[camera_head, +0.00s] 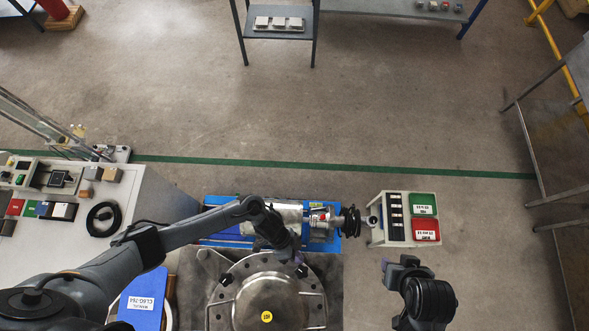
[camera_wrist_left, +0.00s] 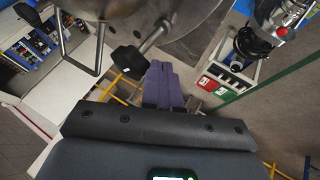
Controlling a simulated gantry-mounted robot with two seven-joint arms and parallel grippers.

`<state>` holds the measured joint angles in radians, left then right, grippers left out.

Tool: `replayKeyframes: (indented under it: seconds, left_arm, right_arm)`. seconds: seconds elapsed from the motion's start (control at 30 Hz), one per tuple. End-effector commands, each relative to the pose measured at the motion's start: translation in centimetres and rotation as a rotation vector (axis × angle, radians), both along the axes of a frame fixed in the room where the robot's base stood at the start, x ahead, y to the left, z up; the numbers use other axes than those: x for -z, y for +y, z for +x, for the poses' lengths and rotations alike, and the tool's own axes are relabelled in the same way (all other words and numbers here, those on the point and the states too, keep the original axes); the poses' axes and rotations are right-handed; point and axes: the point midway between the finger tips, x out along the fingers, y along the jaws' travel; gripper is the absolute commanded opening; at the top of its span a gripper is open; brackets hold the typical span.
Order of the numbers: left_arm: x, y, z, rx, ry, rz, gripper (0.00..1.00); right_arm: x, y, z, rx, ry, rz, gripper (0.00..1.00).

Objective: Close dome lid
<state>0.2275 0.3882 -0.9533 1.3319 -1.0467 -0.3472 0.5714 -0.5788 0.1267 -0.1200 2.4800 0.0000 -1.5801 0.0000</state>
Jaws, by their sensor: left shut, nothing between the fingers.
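A steel dome lid (camera_head: 262,293) with a round yellow label sits at the bottom middle of the head view, its domed side up, over a round flange with clamps around its edge. I cannot tell whether it is fully seated. My left gripper (camera_head: 300,268) is at the far right edge of the lid, shut and empty. In the left wrist view its purple fingers (camera_wrist_left: 166,82) are together, beside a black knob (camera_wrist_left: 124,59) on a metal rod at the steel vessel. Touching or apart is unclear. My right gripper (camera_head: 388,268) is away to the right; its fingers are not clear.
A blue-based machine (camera_head: 325,240) lies just beyond the lid. A small stand with green and red bins (camera_head: 425,230) is right of it. A white bench (camera_head: 128,190) with parts and a blue clipboard (camera_head: 143,297) are left. Open floor lies beyond the green line.

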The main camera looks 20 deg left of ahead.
Motion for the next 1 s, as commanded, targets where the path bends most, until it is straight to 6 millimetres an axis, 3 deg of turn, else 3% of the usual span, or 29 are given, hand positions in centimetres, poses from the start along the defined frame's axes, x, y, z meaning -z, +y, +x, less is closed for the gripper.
replayKeyframes:
  seconds: [0.2,0.4,1.0]
  left_arm:
    - [-0.2,-1.0,-3.9,0.119,-0.001,0.0,0.0]
    - [-0.1,-1.3,-5.8,0.178,-0.002,0.0,0.0]
    - [0.0,-1.3,-7.0,0.205,0.005,0.0,0.0]
  right_arm:
    - [-0.9,0.1,0.0,0.003,0.001,0.004,0.43]
    - [-1.1,0.2,0.0,0.005,0.001,0.008,0.43]
    - [-1.1,0.2,-0.1,0.005,0.002,0.008,0.43]
